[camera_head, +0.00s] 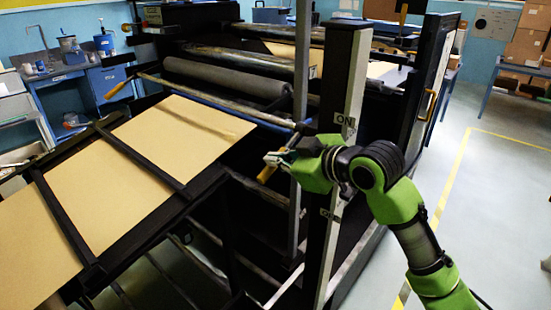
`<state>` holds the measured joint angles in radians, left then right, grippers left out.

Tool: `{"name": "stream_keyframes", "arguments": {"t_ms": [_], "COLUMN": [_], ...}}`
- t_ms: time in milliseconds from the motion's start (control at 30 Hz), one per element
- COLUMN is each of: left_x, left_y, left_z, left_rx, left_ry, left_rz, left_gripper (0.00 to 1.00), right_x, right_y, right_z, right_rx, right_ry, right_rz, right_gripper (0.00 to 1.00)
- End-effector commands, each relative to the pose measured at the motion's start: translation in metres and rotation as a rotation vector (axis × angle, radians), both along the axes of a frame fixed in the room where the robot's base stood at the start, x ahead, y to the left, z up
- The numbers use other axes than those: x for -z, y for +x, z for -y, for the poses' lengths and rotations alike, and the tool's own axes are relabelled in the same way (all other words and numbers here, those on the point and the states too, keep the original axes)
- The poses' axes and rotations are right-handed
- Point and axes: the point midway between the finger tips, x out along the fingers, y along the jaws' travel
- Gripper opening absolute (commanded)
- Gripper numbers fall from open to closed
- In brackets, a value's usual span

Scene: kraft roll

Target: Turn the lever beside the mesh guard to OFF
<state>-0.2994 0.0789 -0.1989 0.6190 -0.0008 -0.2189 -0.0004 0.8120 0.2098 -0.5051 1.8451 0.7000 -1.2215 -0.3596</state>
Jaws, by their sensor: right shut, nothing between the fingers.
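A dark upright post (346,75) stands in the middle of the view, with an ON label (344,120) on its face. A second, smaller label (325,212) sits lower on the post; I cannot read it clearly. A yellow grip (267,173), apparently the lever's handle, points down and left beside the post. My right gripper (276,158) is shut and empty, in front of the post, with its fingertips close to the yellow grip. I cannot tell whether they touch. My green wrist hides the lever's pivot. I cannot clearly pick out the mesh guard. My left gripper is out of view.
A sloping kraft sheet (120,183) on black bars fills the left. A grey roller (225,78) and a rod with a yellow handle (115,90) lie behind. A framed panel (425,85) with a yellow handle stands right of the post. The floor at right is clear.

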Motion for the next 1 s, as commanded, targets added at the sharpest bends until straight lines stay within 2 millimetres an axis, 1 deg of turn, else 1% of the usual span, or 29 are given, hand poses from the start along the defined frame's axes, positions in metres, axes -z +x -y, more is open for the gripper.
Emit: {"name": "stream_keyframes", "arguments": {"t_ms": [267, 467, 800, 1000], "left_x": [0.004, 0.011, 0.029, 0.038], "left_y": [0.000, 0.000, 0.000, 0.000], "left_z": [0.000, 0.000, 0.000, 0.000], "left_rx": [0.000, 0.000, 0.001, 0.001], "left_ry": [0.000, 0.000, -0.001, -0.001], "left_rz": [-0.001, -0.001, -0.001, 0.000], "left_gripper": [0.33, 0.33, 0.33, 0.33], "right_x": [0.010, 0.023, 0.056, 0.070], "right_y": [0.001, 0.003, 0.015, 0.023], "right_z": [0.002, 0.004, 0.012, 0.019], "right_rx": [0.002, 0.003, 0.003, 0.004], "right_ry": [-0.034, -0.084, -0.242, -0.325], "right_rz": [0.035, 0.103, 0.315, 0.430], "right_gripper": [0.00, 0.00, 0.00, 0.00]}}
